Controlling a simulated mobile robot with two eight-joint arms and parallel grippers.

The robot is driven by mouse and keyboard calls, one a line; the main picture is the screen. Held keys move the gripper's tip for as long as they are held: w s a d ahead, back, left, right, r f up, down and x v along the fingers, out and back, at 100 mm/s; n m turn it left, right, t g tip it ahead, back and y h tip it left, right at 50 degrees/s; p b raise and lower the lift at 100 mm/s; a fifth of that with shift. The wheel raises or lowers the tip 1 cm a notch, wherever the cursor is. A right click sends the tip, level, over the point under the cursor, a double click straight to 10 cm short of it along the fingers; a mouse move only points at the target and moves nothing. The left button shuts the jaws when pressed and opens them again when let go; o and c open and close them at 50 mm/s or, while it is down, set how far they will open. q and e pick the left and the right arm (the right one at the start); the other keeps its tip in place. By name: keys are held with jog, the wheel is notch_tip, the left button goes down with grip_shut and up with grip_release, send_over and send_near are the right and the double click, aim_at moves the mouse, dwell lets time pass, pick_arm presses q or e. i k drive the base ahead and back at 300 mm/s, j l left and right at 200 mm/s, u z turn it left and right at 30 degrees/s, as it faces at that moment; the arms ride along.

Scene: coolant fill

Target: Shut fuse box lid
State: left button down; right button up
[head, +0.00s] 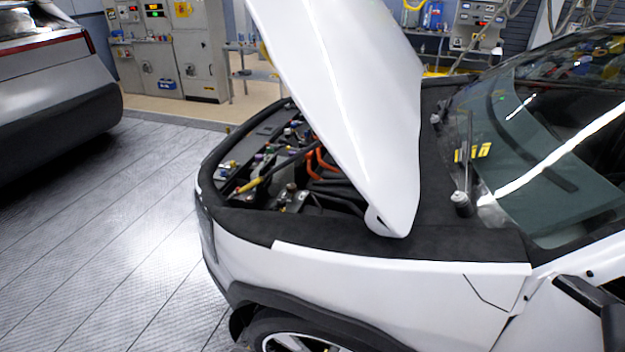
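A white car stands in front of me with its hood (345,90) raised. The engine bay (300,180) is open to view and holds dark parts, orange hoses (322,158) and a yellow-tipped part (250,185). I cannot pick out the fuse box or its lid at this distance; the raised hood hides the right part of the bay. Neither of my grippers shows in the head view.
The car's front fender (400,290) and windshield (560,150) are close on the right. Another vehicle (50,90) stands at the left. Grey cabinets (185,60) line the back. The floor (120,230) left of the car is clear.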

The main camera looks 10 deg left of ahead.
aim_at(262, 186)
jog(key=u, duration=0.7)
jog(key=j+z, duration=0.1)
jog(key=z, duration=0.25)
jog(key=i+j+z, duration=0.1)
jog(key=z, duration=0.6)
jog(key=j+z, duration=0.35)
jog(key=j, duration=0.2)
jog(key=j+z, duration=0.35)
jog(key=j, duration=0.2)
jog(key=k, duration=0.05)
